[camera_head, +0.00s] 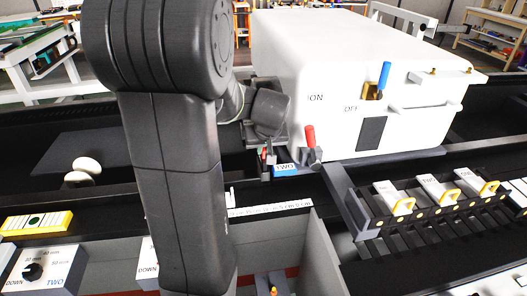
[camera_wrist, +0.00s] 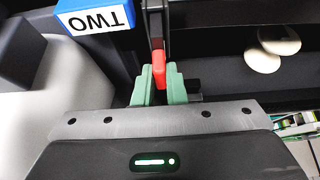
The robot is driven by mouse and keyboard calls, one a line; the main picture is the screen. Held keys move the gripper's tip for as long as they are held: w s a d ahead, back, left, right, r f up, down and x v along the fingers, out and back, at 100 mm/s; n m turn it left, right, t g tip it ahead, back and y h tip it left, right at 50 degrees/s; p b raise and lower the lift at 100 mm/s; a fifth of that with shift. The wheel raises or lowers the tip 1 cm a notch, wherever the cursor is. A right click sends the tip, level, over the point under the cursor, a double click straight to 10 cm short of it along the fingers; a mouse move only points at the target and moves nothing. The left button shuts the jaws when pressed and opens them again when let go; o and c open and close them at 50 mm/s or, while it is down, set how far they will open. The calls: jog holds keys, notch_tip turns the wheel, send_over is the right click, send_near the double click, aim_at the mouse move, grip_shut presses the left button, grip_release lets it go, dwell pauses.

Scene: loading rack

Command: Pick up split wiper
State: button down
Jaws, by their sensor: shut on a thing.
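My gripper (camera_wrist: 159,84) has green fingertips. It is shut on a narrow red piece (camera_wrist: 158,66), whose top shows between the fingers. I cannot tell from its shape whether this red piece is the split wiper; its lower part is hidden. A blue block with a white "TWO" label (camera_wrist: 95,17) stands just beside it, to the left in the wrist view. In the head view the "TWO" block (camera_head: 287,170) is below my gripper (camera_head: 267,153), in front of the white machine.
The white machine (camera_head: 290,60) stands close to the gripper, with a red lever (camera_head: 310,140) and a blue lever (camera_head: 384,75). A rack with yellow-handled pieces (camera_head: 420,205) is at right. Two white ovals (camera_head: 87,165) lie on the dark surface at left.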

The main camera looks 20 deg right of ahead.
aim_at(264, 150)
notch_tip(264, 150, up, 8)
jog(key=p, duration=0.4)
jog(key=shift+r+p, duration=0.15)
jog(key=shift+p, duration=0.15)
